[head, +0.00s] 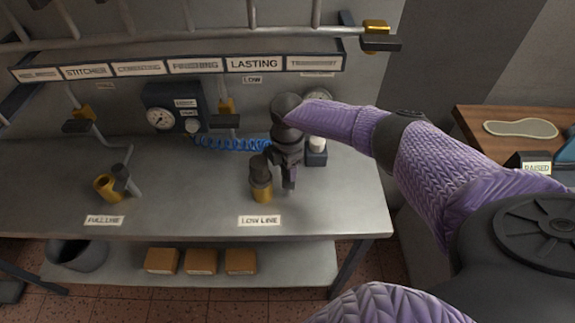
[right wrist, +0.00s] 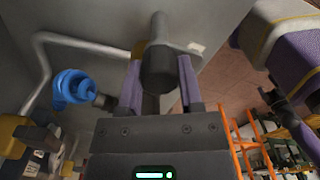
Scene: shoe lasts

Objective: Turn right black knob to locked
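The right black knob (head: 260,167) stands on a gold valve body (head: 262,194) behind the LOW LINE label (head: 259,221) on the grey bench. In the right wrist view the dark cylindrical knob (right wrist: 158,65) lies ahead of the fingers, across the gap between them. My right gripper (head: 289,178) points down just right of the knob. Its two fingers show apart in the right wrist view (right wrist: 160,88), with no clear grip on the knob. Whether they touch it I cannot tell. My left gripper is out of view.
A second gold valve (head: 106,187) with a dark handle stands at left behind the FULL LINE label (head: 104,221). A blue coiled hose (head: 232,144) runs behind the knob. A gauge unit (head: 174,110) is at the back. Bench space between the two valves is clear.

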